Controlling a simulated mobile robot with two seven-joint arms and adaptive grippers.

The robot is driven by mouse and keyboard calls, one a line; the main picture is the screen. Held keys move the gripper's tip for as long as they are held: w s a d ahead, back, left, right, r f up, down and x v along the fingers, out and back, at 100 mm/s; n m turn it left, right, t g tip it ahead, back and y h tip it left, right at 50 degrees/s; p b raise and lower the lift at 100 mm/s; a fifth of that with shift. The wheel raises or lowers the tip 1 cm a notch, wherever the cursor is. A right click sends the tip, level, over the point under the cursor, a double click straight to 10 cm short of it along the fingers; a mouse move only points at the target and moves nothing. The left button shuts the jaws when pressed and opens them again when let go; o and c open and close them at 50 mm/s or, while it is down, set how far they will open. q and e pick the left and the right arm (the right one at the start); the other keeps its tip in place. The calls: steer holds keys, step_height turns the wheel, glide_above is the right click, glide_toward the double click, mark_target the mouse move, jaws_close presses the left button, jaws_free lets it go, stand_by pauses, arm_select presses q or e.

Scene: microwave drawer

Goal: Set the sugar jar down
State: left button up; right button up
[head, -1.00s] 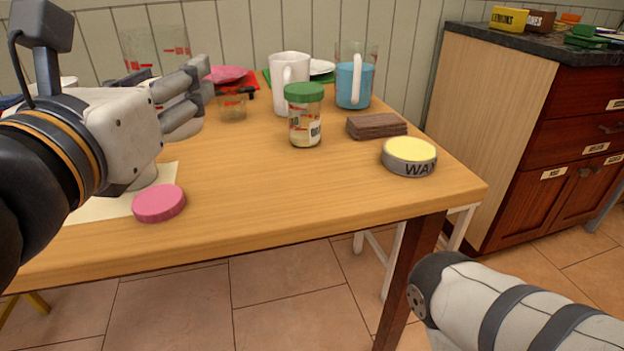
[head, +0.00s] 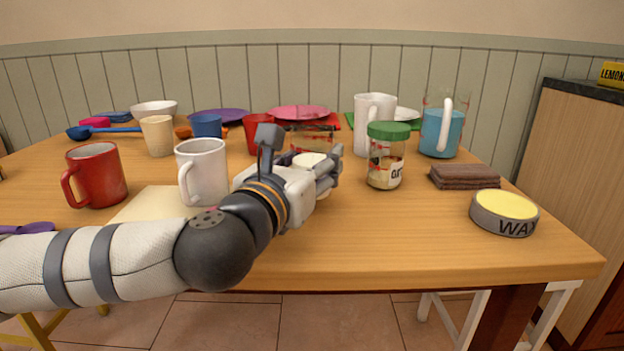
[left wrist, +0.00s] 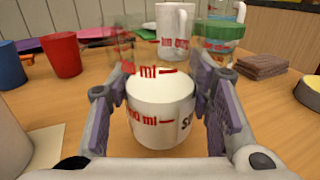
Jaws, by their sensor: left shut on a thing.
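The sugar jar, a white-filled jar with red "ml" marks and partly visible dark lettering, is between the fingers of my left gripper in the left wrist view (left wrist: 160,112). In the head view only the pale top of the sugar jar (head: 309,159) shows above the fingers. My right gripper is out of view.
The green-lidded jar (head: 386,160) stands just right of the gripper. A clear marked glass (head: 313,140) and a white pitcher (head: 374,122) are behind. A white mug (head: 202,172) is left. Bare wood lies in front, before the wax tin (head: 504,212).

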arm_select(q)
step_height(320, 180, down, 2)
steer(key=shift+f, duration=0.1)
steer(key=shift+f, duration=0.15)
steer(key=o, duration=1.3)
steer(key=shift+r, duration=0.3)
steer(key=p+v, duration=0.1)
steer(key=v, duration=1.1)
steer(key=shift+f, duration=0.2)
